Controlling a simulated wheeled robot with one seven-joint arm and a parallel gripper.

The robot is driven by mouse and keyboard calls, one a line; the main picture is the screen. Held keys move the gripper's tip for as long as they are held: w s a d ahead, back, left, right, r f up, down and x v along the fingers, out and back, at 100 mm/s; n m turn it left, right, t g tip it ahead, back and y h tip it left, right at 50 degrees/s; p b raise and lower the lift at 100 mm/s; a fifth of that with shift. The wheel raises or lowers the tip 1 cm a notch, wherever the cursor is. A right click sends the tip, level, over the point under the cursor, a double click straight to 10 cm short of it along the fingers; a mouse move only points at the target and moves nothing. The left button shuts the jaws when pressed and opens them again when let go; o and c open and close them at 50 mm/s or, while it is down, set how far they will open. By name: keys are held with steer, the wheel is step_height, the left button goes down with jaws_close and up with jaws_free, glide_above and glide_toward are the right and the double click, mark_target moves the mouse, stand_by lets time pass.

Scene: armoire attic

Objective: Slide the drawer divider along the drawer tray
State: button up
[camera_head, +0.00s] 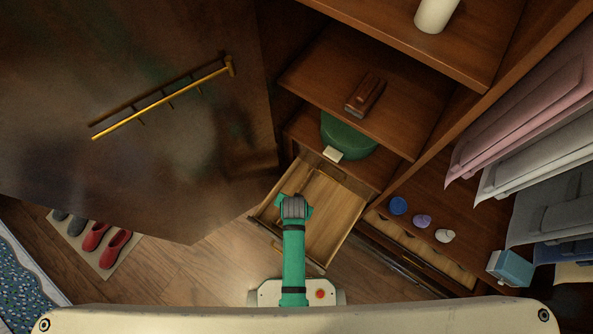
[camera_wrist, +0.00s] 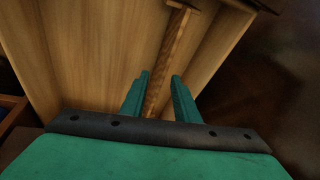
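The drawer tray (camera_head: 340,208) is light wood and stands pulled out below the shelves; its floor also fills much of the wrist view (camera_wrist: 90,45). The drawer divider (camera_wrist: 172,50) is a thin wooden strip running across the tray floor in the wrist view. My gripper (camera_head: 293,207) is over the left part of the tray and hides what lies under it. In the wrist view my gripper (camera_wrist: 159,80) has its two green fingers apart, with the divider in line with the gap between them. I cannot tell whether either finger touches it.
A large dark door with a gold rail (camera_head: 165,98) stands open at the left. A shelf with a brown box (camera_head: 365,95) and a green round container (camera_head: 345,137) is above the drawer. Rolled items (camera_head: 398,205) lie to the right, below hanging clothes (camera_head: 530,110). Red shoes (camera_head: 97,237) are on the floor.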

steer(key=w+g, duration=0.1)
steer(key=w, duration=0.2)
steer(key=w+m+g, duration=0.1)
steer(key=shift+w+d+r+g, duration=0.1)
steer(key=shift+w+d+g, duration=0.2)
steer(key=shift+w+d, duration=0.1)
steer(key=shift+w+d+r+g, duration=0.15)
steer(key=shift+w+r+g, duration=0.2)
steer(key=shift+w+g, duration=0.15)
steer(key=shift+m, duration=0.3)
steer(key=shift+f, duration=0.15)
step_height(320, 180, down, 10)
steer(key=shift+f, duration=0.25)
jaws_close()
